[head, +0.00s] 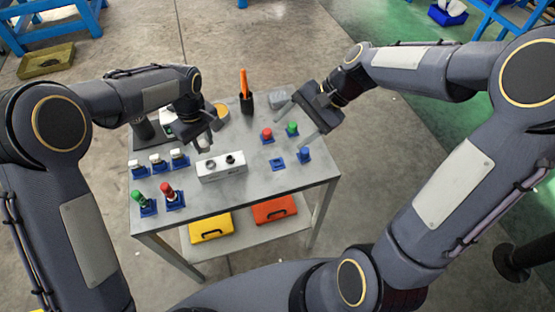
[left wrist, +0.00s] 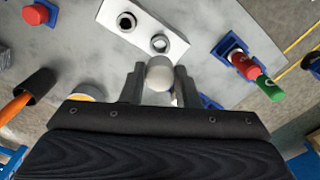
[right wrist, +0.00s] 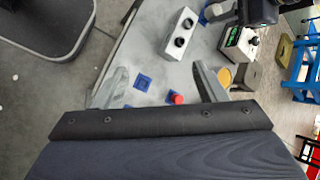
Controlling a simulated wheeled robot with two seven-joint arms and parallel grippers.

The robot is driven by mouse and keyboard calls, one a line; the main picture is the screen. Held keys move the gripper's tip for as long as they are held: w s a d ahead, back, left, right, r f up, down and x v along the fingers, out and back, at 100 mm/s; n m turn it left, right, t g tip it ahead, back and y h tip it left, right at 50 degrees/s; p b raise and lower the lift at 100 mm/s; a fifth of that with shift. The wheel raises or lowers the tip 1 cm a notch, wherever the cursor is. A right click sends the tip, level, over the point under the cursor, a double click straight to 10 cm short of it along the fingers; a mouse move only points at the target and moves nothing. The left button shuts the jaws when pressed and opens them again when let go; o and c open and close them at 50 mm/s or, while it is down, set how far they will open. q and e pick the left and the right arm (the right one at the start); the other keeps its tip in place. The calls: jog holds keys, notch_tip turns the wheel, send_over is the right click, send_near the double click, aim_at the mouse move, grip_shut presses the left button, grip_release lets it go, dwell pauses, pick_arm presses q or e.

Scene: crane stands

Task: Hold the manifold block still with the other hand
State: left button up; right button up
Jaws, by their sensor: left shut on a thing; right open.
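The white manifold block (head: 221,168) stands on the grey table, with two dark round ports on top. It also shows in the left wrist view (left wrist: 143,28) and the right wrist view (right wrist: 180,34). My left gripper (head: 204,145) is just behind the block, shut on a pale round-ended part (left wrist: 160,74). In the left wrist view this part appears beside the nearer port; whether it touches the block I cannot tell. My right gripper (head: 297,122) is open and empty over the table's right side, apart from the block. The right wrist view shows its fingers spread (right wrist: 155,87).
White-topped parts (head: 158,161) and green and red ones stand in blue holders at left. Red (head: 267,134), green and blue parts and an empty blue holder (head: 277,163) are at right. A black cup (head: 247,103) holds an orange-handled tool behind. Table between block and right holders is clear.

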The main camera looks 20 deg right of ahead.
jog(key=w+a+f+m+g+y, duration=0.1)
jog(key=w+a+f+m+y, duration=0.1)
jog(key=w+f+m, duration=0.4)
jog(key=m+y, duration=0.1)
jog(key=m, duration=0.1)
send_near(244, 159)
jog(key=shift+w+a+f, duration=0.1)
jog(key=shift+w+f, duration=0.2)
jog(key=shift+f, duration=0.2)
jog(key=shift+w+a+f, duration=0.1)
jog(key=shift+w+f, duration=0.15)
jog(key=shift+f, duration=0.2)
jog(key=shift+a+f+y, duration=0.1)
jog(key=shift+f+y, duration=0.15)
jog(key=shift+y, duration=0.05)
jog(key=shift+x, duration=4.35)
jog(key=shift+s, duration=0.15)
jog(key=c, duration=1)
